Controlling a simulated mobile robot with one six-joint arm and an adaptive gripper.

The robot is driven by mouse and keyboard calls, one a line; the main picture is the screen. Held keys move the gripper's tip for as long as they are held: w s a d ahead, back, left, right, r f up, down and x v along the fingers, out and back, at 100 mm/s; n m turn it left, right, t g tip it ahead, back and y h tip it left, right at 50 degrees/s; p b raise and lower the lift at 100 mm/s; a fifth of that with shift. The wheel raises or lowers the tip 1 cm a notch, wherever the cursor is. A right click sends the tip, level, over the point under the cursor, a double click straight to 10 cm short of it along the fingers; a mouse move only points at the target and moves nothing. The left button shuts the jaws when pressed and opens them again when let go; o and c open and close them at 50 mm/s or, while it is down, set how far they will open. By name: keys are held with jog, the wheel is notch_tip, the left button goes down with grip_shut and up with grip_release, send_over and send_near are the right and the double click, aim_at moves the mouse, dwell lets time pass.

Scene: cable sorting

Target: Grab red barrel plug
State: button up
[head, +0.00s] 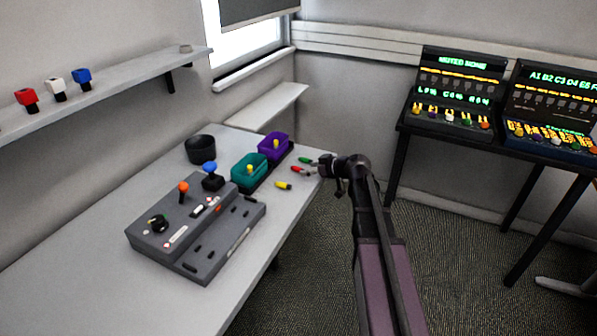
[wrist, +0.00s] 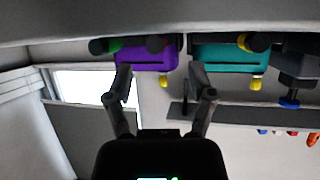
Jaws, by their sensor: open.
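The red barrel plug (head: 297,169) lies on the table near its right edge in the head view, with a green plug (head: 305,160) behind it and a yellow plug (head: 283,184) in front. In the upside-down wrist view, the red plug (wrist: 157,43) shows mostly as a dark round end with some red, in front of the purple bin. My gripper (head: 322,167) is open and empty at the table's right edge, just right of the red plug. In the wrist view its two fingers (wrist: 160,82) are spread apart, with the red plug beyond the gap between them.
A grey control box (head: 150,235) with joysticks and a black cup (head: 200,142) are farther left. A wall shelf (head: 125,85) hangs above.

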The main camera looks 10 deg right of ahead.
aim_at(300, 168)
jog(key=shift+b+x, duration=0.75)
jog(key=shift+x, duration=1.5)
jog(key=shift+w+r, duration=0.1)
jog(key=shift+d, duration=0.1)
grip_shut()
